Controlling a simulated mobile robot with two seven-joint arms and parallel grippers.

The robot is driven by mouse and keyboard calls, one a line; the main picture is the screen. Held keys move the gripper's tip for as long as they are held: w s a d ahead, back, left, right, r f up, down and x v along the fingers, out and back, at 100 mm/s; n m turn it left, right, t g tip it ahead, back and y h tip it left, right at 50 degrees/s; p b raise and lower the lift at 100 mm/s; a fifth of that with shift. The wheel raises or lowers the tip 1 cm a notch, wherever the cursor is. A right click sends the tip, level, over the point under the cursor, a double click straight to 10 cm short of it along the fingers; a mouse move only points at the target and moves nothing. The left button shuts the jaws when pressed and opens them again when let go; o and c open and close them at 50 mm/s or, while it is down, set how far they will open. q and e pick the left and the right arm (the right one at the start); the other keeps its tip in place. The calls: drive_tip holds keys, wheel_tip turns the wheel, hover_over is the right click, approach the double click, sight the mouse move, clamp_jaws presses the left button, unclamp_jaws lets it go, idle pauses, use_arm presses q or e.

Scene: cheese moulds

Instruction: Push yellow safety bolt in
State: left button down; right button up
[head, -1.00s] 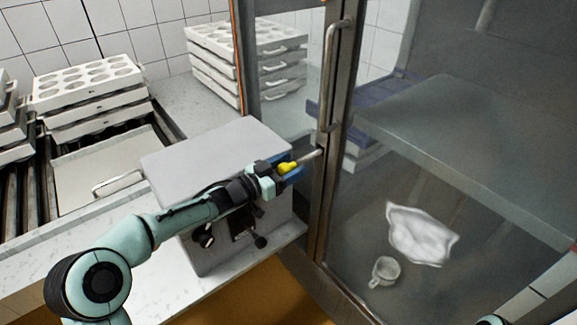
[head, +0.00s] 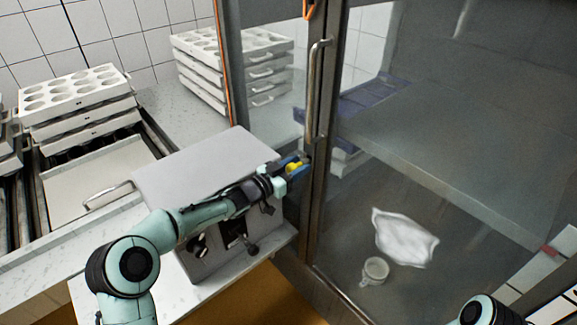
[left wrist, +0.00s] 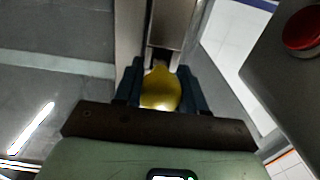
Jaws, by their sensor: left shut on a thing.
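The yellow safety bolt (head: 293,168) shows as a small yellow knob at the metal frame of the glass door. My left gripper (head: 298,165) is shut on it, with its blue fingers on either side of the knob. In the left wrist view the yellow bolt (left wrist: 160,89) sits between the dark blue fingers, close against a metal bracket on the door frame (left wrist: 172,25). The bolt's metal rod is hardly visible now. My right gripper is not in view; only part of the right arm shows at the lower right of the head view.
A grey metal box (head: 205,175) stands beside the left arm on the counter. A vertical door handle (head: 315,90) rises just above the gripper. Stacks of white moulds (head: 75,95) stand at left. A red button (left wrist: 302,28) shows in the wrist view. A mug (head: 374,271) and white cloth (head: 405,238) lie behind the glass.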

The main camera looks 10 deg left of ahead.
use_arm(q)
drive_tip(key=c, duration=0.8)
unclamp_jaws()
drive_tip(key=shift+r, duration=0.4)
drive_tip(key=shift+o, duration=0.4)
drive_tip(key=shift+w+f, duration=0.1)
drive_tip(key=shift+f, duration=0.1)
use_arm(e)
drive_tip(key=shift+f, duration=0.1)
use_arm(q)
drive_tip(key=b+v, duration=0.2)
drive_tip(key=v, duration=1.1)
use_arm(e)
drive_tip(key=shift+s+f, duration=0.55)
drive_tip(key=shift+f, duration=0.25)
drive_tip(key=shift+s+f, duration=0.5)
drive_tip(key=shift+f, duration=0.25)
